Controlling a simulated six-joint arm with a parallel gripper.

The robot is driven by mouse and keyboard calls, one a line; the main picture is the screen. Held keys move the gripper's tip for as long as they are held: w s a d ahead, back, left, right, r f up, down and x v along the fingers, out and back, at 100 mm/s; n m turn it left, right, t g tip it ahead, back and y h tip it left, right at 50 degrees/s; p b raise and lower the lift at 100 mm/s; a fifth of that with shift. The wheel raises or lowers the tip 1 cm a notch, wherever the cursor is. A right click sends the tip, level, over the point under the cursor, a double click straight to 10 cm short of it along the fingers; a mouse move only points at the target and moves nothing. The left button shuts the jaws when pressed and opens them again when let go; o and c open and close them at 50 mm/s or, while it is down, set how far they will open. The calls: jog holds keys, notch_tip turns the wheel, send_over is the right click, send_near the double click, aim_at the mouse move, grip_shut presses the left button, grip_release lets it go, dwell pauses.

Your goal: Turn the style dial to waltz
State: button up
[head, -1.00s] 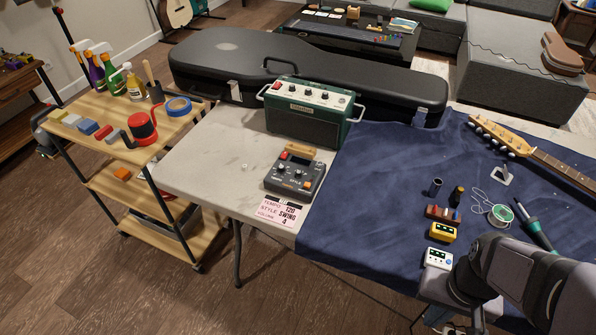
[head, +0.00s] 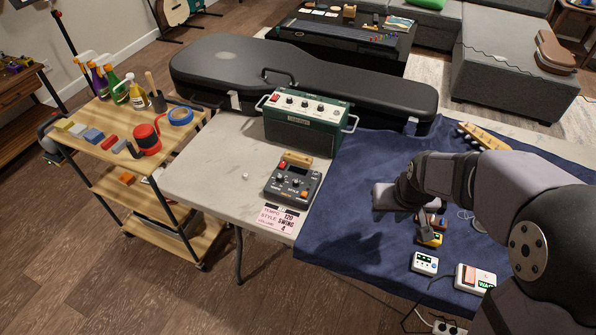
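A dark grey drum-machine-like box (head: 290,182) with small knobs, a red button and an orange button sits on the pale table, left of the blue cloth. Its knobs are too small to tell which is the style dial or where it points. A pink card (head: 277,219) in front of it reads tempo 120, style swing, volume 4. My gripper (head: 385,197) is over the blue cloth, right of the box and apart from it. Its fingers are not clear.
A green amplifier (head: 303,122) with its own knobs stands behind the box, before a black guitar case (head: 300,72). A yellow pedal (head: 430,238), a white pedal (head: 425,262) and a white box (head: 474,278) with a green label starting "WA" lie on the blue cloth (head: 345,240).

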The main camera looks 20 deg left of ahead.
jog(key=w+a+r+n+y, duration=0.1)
jog(key=w+a+r+n, duration=0.15)
jog(key=a, duration=0.85)
jog(key=n+y, duration=0.1)
jog(key=n, duration=0.2)
send_near(296, 182)
jog(key=shift+f, duration=0.15)
jog(key=shift+p+x, duration=0.5)
jog(key=shift+x, duration=3.15)
grip_shut()
